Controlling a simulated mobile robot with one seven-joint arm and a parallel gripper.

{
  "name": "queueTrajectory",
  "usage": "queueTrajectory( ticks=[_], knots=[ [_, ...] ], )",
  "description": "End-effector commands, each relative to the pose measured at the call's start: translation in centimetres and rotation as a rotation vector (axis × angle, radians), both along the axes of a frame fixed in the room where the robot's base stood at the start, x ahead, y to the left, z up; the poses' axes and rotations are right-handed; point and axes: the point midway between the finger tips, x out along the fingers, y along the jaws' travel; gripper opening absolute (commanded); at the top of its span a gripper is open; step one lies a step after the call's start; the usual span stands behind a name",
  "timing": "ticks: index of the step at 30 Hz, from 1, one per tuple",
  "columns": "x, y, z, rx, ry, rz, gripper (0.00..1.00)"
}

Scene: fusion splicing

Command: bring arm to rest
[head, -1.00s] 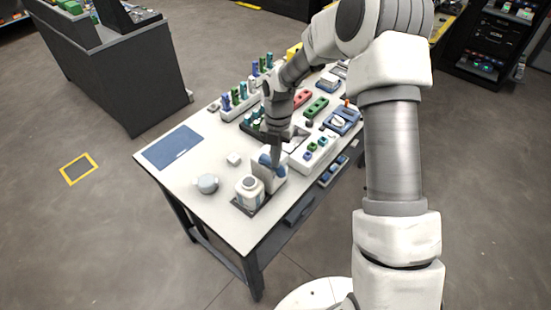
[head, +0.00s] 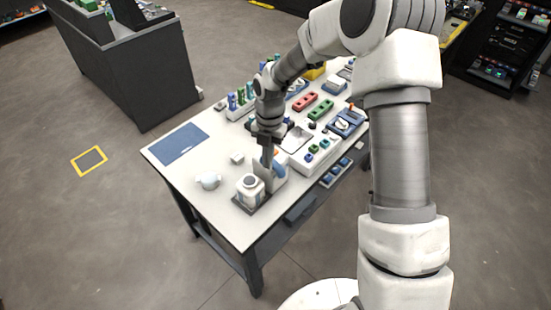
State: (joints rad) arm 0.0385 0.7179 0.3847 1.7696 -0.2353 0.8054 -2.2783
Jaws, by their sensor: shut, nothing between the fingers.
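My arm reaches out from the right side of the head view and bends down over the white table (head: 215,225). My gripper (head: 267,160) points down and is shut with nothing held. It is just above or behind a white box-like device with blue parts (head: 270,178), close to it; I cannot tell whether they touch. The fingertips are small and partly hidden there.
A white jar (head: 250,187) stands on a dark pad at the front edge. A small round pot (head: 209,181), a white block (head: 237,158) and a blue mat (head: 180,144) lie to the left. Racks and several coloured parts crowd the back and right. The left tabletop is mostly clear.

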Motion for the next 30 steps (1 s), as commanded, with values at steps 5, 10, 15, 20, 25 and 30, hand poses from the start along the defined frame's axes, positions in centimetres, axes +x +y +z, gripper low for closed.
queueTrajectory(
  ticks=[5, 10, 15, 20, 25, 30],
  knots=[
    [0.8, -0.3, 4.6, 0.001, -0.008, -0.001, 0.00],
    [1.1, -0.4, 7.7, 0.001, -0.005, 0.000, 0.00],
    [1.2, -0.5, 9.4, 0.000, -0.002, 0.000, 0.00],
    [1.2, -0.5, 9.8, 0.000, -0.001, 0.000, 0.00],
    [0.8, -1.0, 10.9, -0.020, -0.017, -0.067, 0.00],
    [-1.1, -2.8, 14.4, -0.077, -0.079, -0.341, 0.00]
  ],
)
